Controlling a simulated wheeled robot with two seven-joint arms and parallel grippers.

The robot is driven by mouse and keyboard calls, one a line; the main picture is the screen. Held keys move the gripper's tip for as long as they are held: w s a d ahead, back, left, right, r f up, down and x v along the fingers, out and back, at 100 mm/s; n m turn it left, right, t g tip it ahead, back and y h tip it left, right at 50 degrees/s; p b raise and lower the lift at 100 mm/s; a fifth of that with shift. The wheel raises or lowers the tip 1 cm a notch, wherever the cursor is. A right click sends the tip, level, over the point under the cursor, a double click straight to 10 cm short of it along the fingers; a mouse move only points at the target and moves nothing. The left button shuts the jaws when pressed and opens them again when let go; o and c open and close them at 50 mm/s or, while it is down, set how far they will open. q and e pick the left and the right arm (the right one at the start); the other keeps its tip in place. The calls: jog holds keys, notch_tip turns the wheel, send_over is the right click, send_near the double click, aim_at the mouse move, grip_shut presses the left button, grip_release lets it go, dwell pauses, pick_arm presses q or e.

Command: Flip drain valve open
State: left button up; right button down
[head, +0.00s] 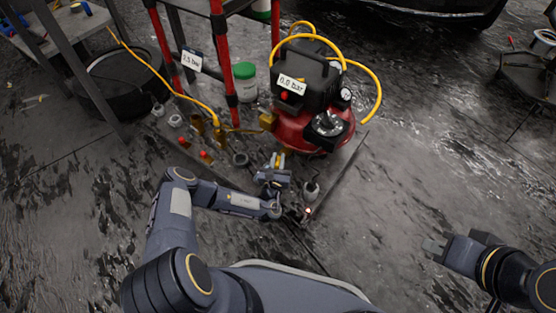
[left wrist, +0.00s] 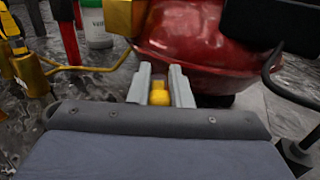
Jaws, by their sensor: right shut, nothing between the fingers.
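The red compressor tank (head: 300,128) stands on the floor in the middle of the head view, with a black motor housing on top. A small yellow drain valve part (left wrist: 160,93) shows low in front of the red tank in the left wrist view. My left gripper (head: 278,160) is at the tank's lower front. Its two fingers are on either side of the yellow part, with little gap visible; whether they grip it is unclear. The valve's lever position cannot be made out. My right gripper (head: 435,247) is shut and empty over bare floor at the right.
A yellow hose (head: 375,85) loops around the compressor, whose tag reads 0.0 bar. A red-legged rack (head: 222,60) stands behind left, with a green-lidded tub (head: 245,82). Small bottles and brass fittings (head: 197,122) stand left of the tank. The floor at right is mostly clear.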

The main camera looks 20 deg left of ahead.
pick_arm(q)
grip_shut()
jog(key=shift+a+r+m+h, duration=0.1)
jog(key=shift+a+m+h, duration=0.15)
jog(key=shift+m+h, duration=0.05)
jog(key=shift+a+m+h+p, duration=0.15)
jog(key=shift+m+h+p, duration=0.25)
jog(key=shift+h, duration=0.4)
jog(key=shift+m+h, duration=0.5)
jog(key=shift+h, duration=0.2)
jog(key=o, duration=0.7)
grip_release()
